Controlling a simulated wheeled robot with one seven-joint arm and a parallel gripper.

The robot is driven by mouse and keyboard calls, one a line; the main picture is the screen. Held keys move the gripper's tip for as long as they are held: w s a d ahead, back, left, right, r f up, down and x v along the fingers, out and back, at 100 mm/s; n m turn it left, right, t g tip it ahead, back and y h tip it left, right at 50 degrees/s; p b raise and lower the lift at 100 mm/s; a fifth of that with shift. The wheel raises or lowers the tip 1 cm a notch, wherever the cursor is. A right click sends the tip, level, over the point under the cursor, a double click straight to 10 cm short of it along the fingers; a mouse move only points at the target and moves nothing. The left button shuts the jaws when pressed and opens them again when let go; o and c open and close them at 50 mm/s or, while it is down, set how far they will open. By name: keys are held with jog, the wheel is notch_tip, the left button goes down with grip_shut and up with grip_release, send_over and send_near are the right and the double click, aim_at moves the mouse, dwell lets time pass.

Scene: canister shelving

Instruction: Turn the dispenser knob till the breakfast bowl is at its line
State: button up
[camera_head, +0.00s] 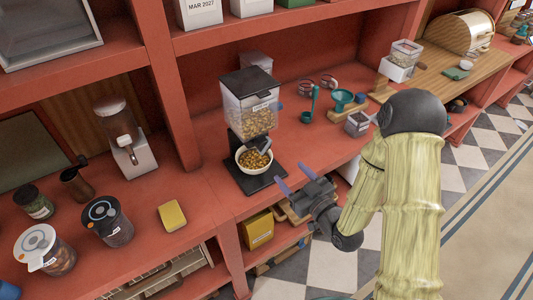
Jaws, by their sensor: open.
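The dispenser (249,107) stands on the red shelf, a clear hopper of brown cereal on a black base. The white breakfast bowl (241,165) sits on the base under the spout and holds cereal. Its line cannot be made out at this size. My gripper (293,178) is open and empty, with purple fingertips, to the right of the bowl and in front of the base. It is apart from the knob and the bowl.
A teal funnel (342,98), a teal scoop (310,107) and a small labelled canister (357,124) stand to the right. A yellow block (172,215) and lidded jars (107,221) are at left. The shelf's front edge runs below my gripper.

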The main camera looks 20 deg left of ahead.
aim_at(267, 148)
jog(key=shift+w+a+f+b, duration=0.15)
jog(key=shift+w+a+b, duration=0.35)
jog(key=shift+b, duration=1.4)
jog(key=shift+a+b, duration=0.2)
jog(key=shift+b, duration=0.45)
jog(key=p+x, duration=0.1)
jog(key=x, duration=0.2)
jog(key=p+x, duration=0.2)
jog(key=x, duration=0.2)
jog(key=p+x, duration=0.1)
jog(key=x, duration=0.2)
jog(key=shift+w+a+r, duration=0.15)
jog(key=shift+w+r, duration=0.1)
jog(key=shift+r, duration=0.05)
jog(key=shift+w+a+f+p, duration=0.1)
jog(key=shift+w+a+p, duration=0.2)
jog(key=shift+w+a, duration=0.1)
jog(key=c, duration=1)
